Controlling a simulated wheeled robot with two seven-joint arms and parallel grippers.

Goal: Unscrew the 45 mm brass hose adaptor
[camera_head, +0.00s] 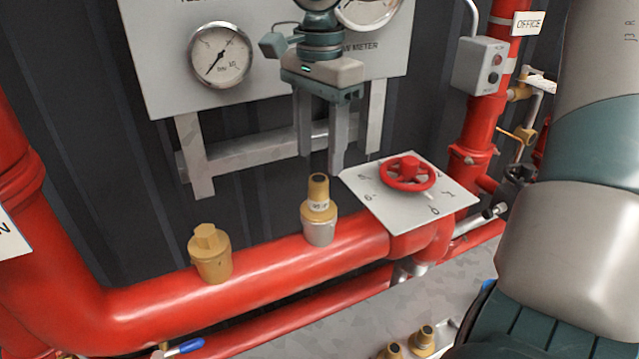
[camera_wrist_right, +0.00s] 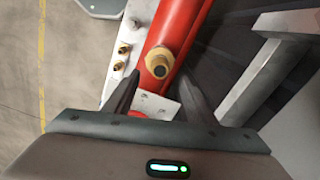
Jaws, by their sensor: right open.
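The brass hose adaptor (camera_head: 318,192) with a small "45" label stands upright on a silver-grey stub on the thick red pipe. In the right wrist view the brass adaptor (camera_wrist_right: 159,62) shows its dark open end, beyond the fingertips and between them. My right gripper (camera_head: 320,162) is open and empty, fingers pointing down, just above the adaptor and apart from it. Its fingers also show in the right wrist view (camera_wrist_right: 158,88). My left gripper is not in view.
A brass cap (camera_head: 210,254) stands on the same pipe to the left. A red handwheel (camera_head: 408,173) on a numbered plate is close on the right. A gauge panel (camera_head: 170,75) and its grey frame stand behind. Loose brass fittings (camera_head: 422,341) lie on the grey surface below.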

